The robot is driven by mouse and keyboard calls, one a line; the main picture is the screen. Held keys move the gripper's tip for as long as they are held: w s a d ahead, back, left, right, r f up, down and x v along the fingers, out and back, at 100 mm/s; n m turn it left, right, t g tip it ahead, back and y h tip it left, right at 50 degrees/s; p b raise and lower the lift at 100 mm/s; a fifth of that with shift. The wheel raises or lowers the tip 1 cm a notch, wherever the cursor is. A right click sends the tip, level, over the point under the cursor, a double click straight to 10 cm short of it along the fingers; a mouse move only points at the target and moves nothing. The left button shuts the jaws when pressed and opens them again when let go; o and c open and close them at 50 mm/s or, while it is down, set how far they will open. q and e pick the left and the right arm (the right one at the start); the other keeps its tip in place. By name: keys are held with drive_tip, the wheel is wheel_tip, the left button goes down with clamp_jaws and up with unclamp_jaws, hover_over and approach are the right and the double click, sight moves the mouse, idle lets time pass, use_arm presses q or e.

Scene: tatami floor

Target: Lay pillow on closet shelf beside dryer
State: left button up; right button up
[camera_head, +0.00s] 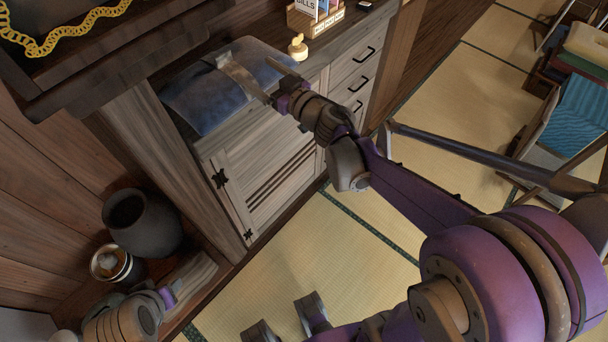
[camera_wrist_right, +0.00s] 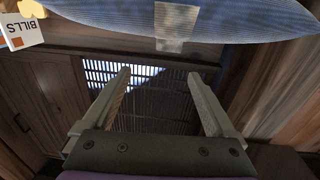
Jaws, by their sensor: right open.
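The pillow (camera_head: 205,100) is a blue-grey cushion lying on top of the wooden cabinet. A pale tag or band crosses it near its upper edge. In the right wrist view the pillow (camera_wrist_right: 110,14) spans the top, beyond the fingers. My right gripper (camera_head: 252,68) is open at the pillow's right side in the head view. In the wrist view its fingers (camera_wrist_right: 160,82) are wide apart with nothing held between them. My left gripper (camera_head: 190,284) is low at the lower left; its jaw state is unclear. I cannot make out a dryer.
A yellow chain (camera_head: 62,38) lies on a dark ledge at the upper left. A small yellow object (camera_head: 298,46) and a bills holder (camera_head: 316,18) stand right of the pillow. A dark pot (camera_head: 146,226) stands lower left. Tatami floor (camera_head: 290,268) is open in front of the cabinet.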

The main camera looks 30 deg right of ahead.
drive_tip(key=s+d+f+m+g+h, duration=0.2)
drive_tip(key=s+d+f+m+h, duration=0.15)
drive_tip(key=s, duration=0.25)
drive_tip(key=s+d+f+m+g+h, duration=0.2)
drive_tip(key=s+h, duration=0.3)
drive_tip(key=s, duration=0.1)
drive_tip(key=s+a+f+g+y, duration=0.1)
drive_tip(key=s+a+f+g, duration=0.2)
drive_tip(key=s+f+g, duration=0.2)
drive_tip(key=s+f, duration=0.3)
drive_tip(key=s, duration=0.1)
drive_tip(key=shift+n, duration=0.35)
drive_tip(key=s+a+f+g, duration=0.1)
drive_tip(key=s, duration=0.1)
drive_tip(key=s+a+f+n+g+y, duration=0.1)
drive_tip(key=s+a+f, duration=0.1)
drive_tip(key=s, duration=0.1)
drive_tip(key=s+a+f+g+y, duration=0.1)
drive_tip(key=s, duration=0.1)
drive_tip(key=shift+s+a+f+n+y, duration=0.15)
drive_tip(key=shift+s+a+n+y, duration=0.1)
drive_tip(key=shift+s+n, duration=0.05)
drive_tip(key=shift+c, duration=1.3)
drive_tip(key=shift+s+a, duration=0.1)
drive_tip(key=shift+s, duration=0.1)
drive_tip(key=shift+c, duration=2.2)
drive_tip(key=shift+w+a, duration=0.1)
drive_tip(key=shift+w, duration=0.05)
